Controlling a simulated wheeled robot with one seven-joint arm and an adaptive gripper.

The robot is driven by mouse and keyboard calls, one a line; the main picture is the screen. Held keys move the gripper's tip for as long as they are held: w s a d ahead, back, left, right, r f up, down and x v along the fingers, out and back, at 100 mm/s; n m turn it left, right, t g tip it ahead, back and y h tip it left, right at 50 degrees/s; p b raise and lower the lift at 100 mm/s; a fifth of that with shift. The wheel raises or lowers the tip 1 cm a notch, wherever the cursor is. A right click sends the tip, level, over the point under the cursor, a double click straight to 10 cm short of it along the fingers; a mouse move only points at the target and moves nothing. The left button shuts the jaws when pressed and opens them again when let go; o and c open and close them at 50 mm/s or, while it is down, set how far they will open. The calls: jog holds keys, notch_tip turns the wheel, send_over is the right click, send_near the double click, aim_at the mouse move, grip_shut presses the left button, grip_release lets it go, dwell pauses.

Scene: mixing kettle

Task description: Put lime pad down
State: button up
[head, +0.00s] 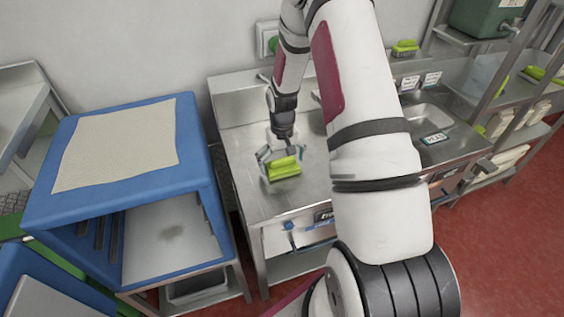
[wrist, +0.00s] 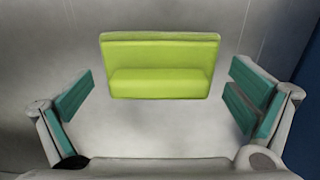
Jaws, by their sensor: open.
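The lime pad (head: 284,168) lies on the steel counter (head: 238,118), left of the sink. In the wrist view the lime pad (wrist: 160,66) sits ahead of the jaws, centred between them, with a gap to each finger. My gripper (head: 277,156) is directly over or beside the pad, pointing down at the counter. In the wrist view my gripper (wrist: 158,98) has its teal-padded fingers spread wide, with nothing between them touching. Whether the pad's underside rests fully flat is hard to tell.
A blue cabinet (head: 195,150) with a cream mat (head: 130,145) on top stands at the left. The sink (head: 428,118) is to the right, partly behind my arm. Another lime item (head: 405,47) sits on the ledge at the back. Bare counter surrounds the pad.

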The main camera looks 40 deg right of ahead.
notch_tip(320, 180, up, 12)
jog(key=b, duration=0.2)
notch_tip(320, 180, up, 9)
jog(key=t, duration=0.1)
send_over(282, 159)
jog(key=s+a, duration=0.2)
jog(key=a, duration=0.3)
jog(key=s+a+r+n+t, duration=0.1)
jog(key=s+a+r+t, duration=0.1)
jog(key=s+a+r, duration=0.4)
jog(key=s+a+r+n+t, duration=0.2)
jog(key=s+a+r, duration=0.5)
jog(key=s, duration=0.6)
jog(key=shift+s+r+t, duration=0.15)
jog(key=shift+r+t, duration=0.15)
jog(key=shift+r, duration=1)
